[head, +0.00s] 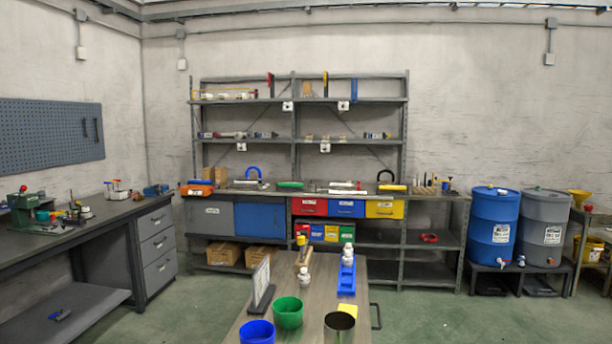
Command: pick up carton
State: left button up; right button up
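Two brown cardboard cartons sit side by side on the bottom shelf of the grey shelving unit, below the grey and blue cabinet doors. The left carton (223,253) and the right carton (257,258) look closed. Another brown cardboard piece (213,174) stands upright on the unit's worktop, partly behind an orange object; I cannot tell if it is a carton. Neither of my grippers is in view.
A workbench (158,247) stands left. Green floor (195,300) is clear between them. Drums (493,228) stand right.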

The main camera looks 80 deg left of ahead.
aim_at(208, 173)
jog(key=u, duration=3.4)
jog(key=i+j+u, duration=0.6)
jog(key=i+j, duration=0.15)
jog(key=i, duration=0.15)
jog(key=i+j+u, duration=0.1)
jog(key=i+j, duration=0.15)
jog(key=i, duration=0.15)
jog(key=i+j, duration=0.15)
jog(key=i, duration=0.25)
jog(key=i+j+u, duration=0.15)
jog(key=i, duration=0.25)
jog(key=i+l+z, duration=0.2)
jog(key=i+z, duration=0.2)
jog(key=i+l+z, duration=0.1)
jog(key=i+z, duration=0.65)
jog(key=i+j+z, duration=0.25)
jog(key=i+z, duration=0.15)
jog(key=i+l+u, duration=0.1)
jog(key=i, duration=0.75)
jog(key=i+l, duration=0.15)
jog(key=i, duration=0.75)
jog(key=j+u, duration=0.05)
